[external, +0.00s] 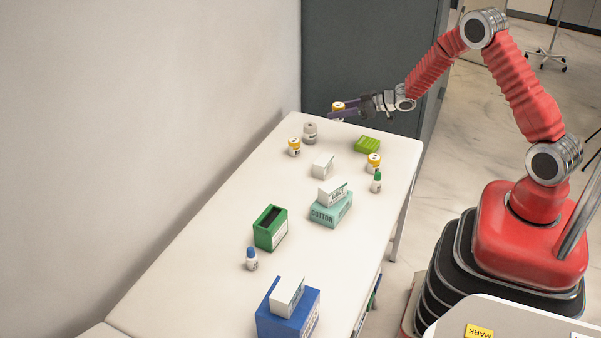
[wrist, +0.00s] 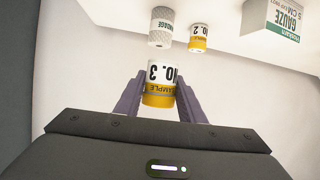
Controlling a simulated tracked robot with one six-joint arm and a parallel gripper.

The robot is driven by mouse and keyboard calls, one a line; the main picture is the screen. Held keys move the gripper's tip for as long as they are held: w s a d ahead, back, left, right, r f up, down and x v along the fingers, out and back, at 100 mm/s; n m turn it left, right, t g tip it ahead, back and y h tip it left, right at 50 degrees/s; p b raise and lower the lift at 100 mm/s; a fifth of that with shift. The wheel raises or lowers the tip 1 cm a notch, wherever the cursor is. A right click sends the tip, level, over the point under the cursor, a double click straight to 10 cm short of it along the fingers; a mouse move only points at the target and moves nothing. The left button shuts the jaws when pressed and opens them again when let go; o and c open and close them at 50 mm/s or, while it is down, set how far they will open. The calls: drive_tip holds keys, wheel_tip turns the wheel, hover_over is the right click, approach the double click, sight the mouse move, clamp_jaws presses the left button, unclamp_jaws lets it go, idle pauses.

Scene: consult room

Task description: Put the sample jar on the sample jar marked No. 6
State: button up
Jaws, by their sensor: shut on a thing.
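My gripper (external: 334,111) is shut on a white and yellow sample jar (external: 338,106) above the far end of the table. In the wrist view the held jar (wrist: 160,76) reads No. 3 and sits between the two purple fingers (wrist: 158,98). Another sample jar (external: 294,147) stands on the table near the far left; it appears to be the jar marked No. 2 in the wrist view (wrist: 200,38). A third sample jar (external: 374,163) stands near the right edge. Its number is too small to read, so I cannot tell whether it is No. 6.
A bandage roll (external: 310,132), white gauze box (external: 322,165) and green block (external: 367,145) stand near the far end. A green-capped bottle (external: 377,182) is close to the right-hand jar. A cotton box (external: 331,210) carries another box. A green box (external: 270,228) and blue box (external: 288,318) stand nearer.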

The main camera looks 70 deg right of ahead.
drive_tip(key=s+d+r, duration=0.2)
drive_tip(key=s+r, duration=0.1)
drive_tip(key=s, duration=0.1)
drive_tip(key=r+n+g+y, duration=0.1)
drive_tip(key=n+g+y, duration=0.1)
drive_tip(key=n+y, duration=0.3)
hover_over(374, 157)
drive_tip(key=shift+f, duration=2.9)
drive_tip(key=shift+f, duration=2.05)
